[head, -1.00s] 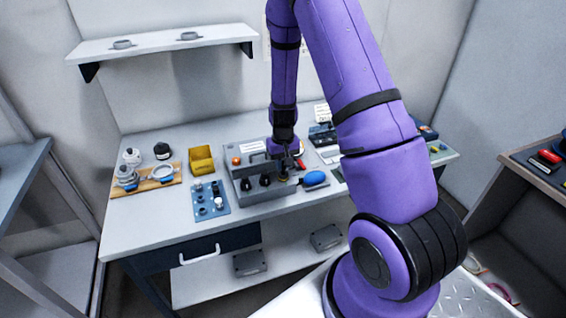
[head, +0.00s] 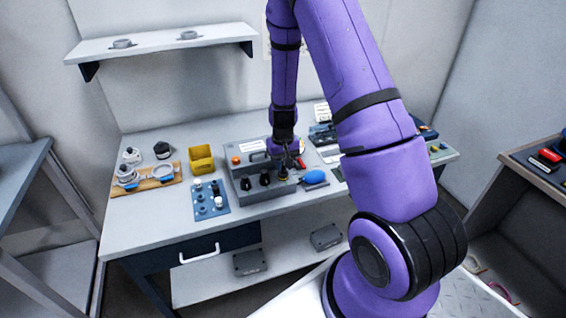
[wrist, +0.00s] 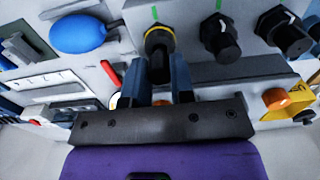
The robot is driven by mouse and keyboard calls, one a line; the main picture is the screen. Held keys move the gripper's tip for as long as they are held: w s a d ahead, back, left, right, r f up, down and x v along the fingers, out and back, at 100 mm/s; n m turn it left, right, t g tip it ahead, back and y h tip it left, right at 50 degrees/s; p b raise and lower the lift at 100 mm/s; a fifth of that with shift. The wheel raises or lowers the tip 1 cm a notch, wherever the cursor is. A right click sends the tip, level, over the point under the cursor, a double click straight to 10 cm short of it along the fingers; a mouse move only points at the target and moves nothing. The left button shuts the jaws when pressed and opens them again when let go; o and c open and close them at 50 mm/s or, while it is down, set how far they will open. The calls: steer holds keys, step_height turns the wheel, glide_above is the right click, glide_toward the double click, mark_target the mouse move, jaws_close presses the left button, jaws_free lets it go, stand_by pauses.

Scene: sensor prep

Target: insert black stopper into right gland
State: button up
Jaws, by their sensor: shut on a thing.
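The grey box (head: 246,192) on the bench carries a row of black glands on its front. The right gland (wrist: 160,38) has a yellow ring and shows at the upper middle of the wrist view. My gripper (wrist: 159,80) is shut on the black stopper (wrist: 158,68), which sits between its two blue-grey fingers. The stopper's far end lines up with the ringed gland and overlaps its opening in the wrist view; I cannot tell how deep it sits. In the head view my gripper (head: 289,165) is over the box's right end, and the stopper is too small to make out.
Two other black glands, the middle (wrist: 221,36) and the left (wrist: 284,30), sit beside it. A blue bulb (head: 314,177) lies right of the box. A blue plate (head: 206,200) with small parts and a yellow bin (head: 201,158) stand left.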

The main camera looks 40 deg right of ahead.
steer(key=shift+f, duration=0.8)
stand_by(0.8)
steer(key=o, duration=0.9)
steer(key=shift+c, duration=0.2)
steer(key=shift+r, duration=3.55)
